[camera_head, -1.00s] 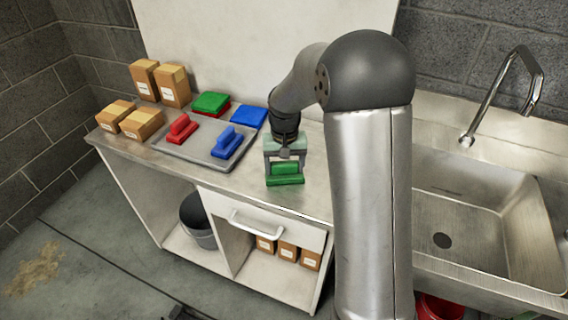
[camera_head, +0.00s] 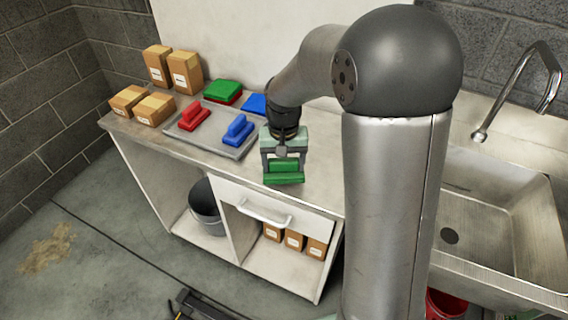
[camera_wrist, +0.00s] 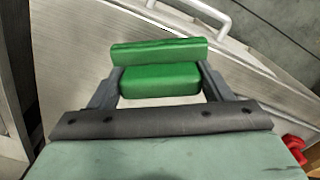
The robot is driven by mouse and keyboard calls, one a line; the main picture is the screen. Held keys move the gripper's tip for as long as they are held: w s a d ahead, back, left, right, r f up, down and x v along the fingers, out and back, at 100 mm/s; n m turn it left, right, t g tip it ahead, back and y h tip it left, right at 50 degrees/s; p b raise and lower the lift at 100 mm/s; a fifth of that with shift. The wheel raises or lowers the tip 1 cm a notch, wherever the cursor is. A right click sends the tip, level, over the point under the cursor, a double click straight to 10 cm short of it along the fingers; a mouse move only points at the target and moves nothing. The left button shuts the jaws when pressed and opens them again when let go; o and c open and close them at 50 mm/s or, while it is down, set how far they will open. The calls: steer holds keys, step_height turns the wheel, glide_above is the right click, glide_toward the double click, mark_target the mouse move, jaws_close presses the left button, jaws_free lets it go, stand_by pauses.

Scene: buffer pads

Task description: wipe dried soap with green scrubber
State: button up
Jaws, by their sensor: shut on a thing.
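The green scrubber (camera_head: 284,174) is between the fingers of my gripper (camera_head: 283,166), which is shut on it, above the front part of the counter. It also shows in the wrist view (camera_wrist: 160,78), its block crosswise between the two dark fingers of the gripper (camera_wrist: 160,84). Whether the scrubber touches the counter I cannot tell. A tan, dried-looking patch (camera_head: 47,248) lies on the floor at the lower left, far from the gripper; I take it to be the dried soap.
A grey tray (camera_head: 205,146) holds a red scrubber (camera_head: 194,117) and a blue scrubber (camera_head: 238,130). Green (camera_head: 222,89) and blue pads (camera_head: 254,103) lie behind it. Boxes (camera_head: 186,72) stand at the back left. A sink (camera_head: 490,225) is at right; a dark object (camera_head: 205,306) is on the floor.

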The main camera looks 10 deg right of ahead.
steer(key=shift+r+p, duration=1.5)
steer(key=shift+r, duration=0.95)
steer(key=shift+d, duration=0.1)
